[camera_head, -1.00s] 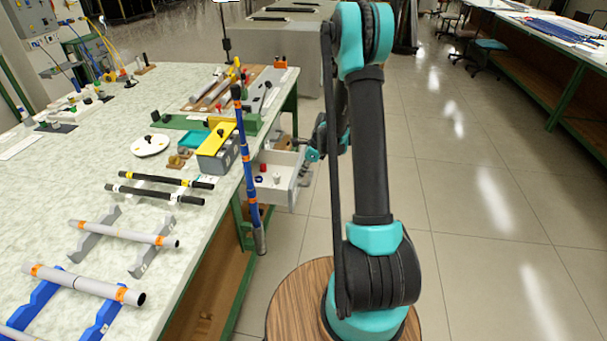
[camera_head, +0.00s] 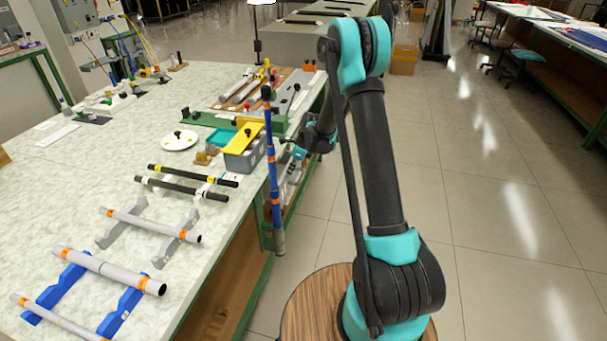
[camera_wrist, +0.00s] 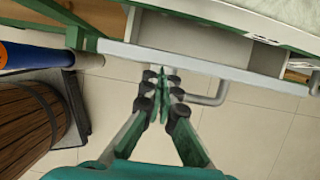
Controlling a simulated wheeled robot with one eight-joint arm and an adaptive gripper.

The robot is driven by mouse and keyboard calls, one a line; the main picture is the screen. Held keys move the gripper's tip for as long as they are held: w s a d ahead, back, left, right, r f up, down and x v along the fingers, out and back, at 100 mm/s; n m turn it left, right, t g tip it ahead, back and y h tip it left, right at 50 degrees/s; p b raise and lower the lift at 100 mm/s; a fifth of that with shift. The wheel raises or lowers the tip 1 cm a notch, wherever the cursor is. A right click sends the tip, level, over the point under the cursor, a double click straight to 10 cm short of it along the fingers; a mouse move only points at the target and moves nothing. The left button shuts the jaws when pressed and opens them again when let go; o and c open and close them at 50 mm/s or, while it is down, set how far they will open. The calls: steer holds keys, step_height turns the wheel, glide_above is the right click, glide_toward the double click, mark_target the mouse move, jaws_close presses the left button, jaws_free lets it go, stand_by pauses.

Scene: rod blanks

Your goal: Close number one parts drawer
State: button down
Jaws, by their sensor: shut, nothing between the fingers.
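The parts drawer (camera_wrist: 220,68) is under the table edge. In the wrist view its pale grey front panel crosses the picture, with a bar handle (camera_wrist: 215,97) on its outer face. A strip of the drawer's inside shows behind the panel, so it stands partly open. My gripper (camera_wrist: 162,77) is shut and empty, its fingertips at the front panel, left of the handle; contact is hard to tell. In the head view my gripper (camera_head: 297,151) is beside the table, and the drawer is largely hidden behind the arm and upright rod. I cannot read a drawer number.
A blue rod with orange bands (camera_head: 272,170) stands upright at the table edge, close to the drawer; its end shows left in the wrist view (camera_wrist: 35,57). The table (camera_head: 100,160) holds rods on stands and a yellow-topped grey box (camera_head: 243,150).

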mark_target(288, 167)
steer(key=shift+w+a, duration=0.2)
steer(key=shift+a, duration=0.4)
steer(key=shift+w+a, duration=0.2)
steer(key=shift+a, duration=0.35)
steer(key=s+d+r, duration=0.3)
steer(key=d+r, duration=0.4)
steer(key=r, duration=0.2)
steer(key=w+d+f+t+y, duration=0.1)
steer(key=w+d+f+y, duration=0.25)
steer(key=d, duration=0.25)
steer(key=shift+y, duration=0.35)
steer(key=x, duration=0.9)
steer(key=shift+w+a, duration=0.25)
steer(key=shift+a, duration=0.05)
steer(key=shift+w+a, duration=0.25)
steer(key=shift+a, duration=0.4)
steer(key=shift+w+a, duration=0.2)
steer(key=shift+a, duration=0.45)
steer(key=shift+w+a, duration=0.25)
steer(key=shift+a, duration=0.35)
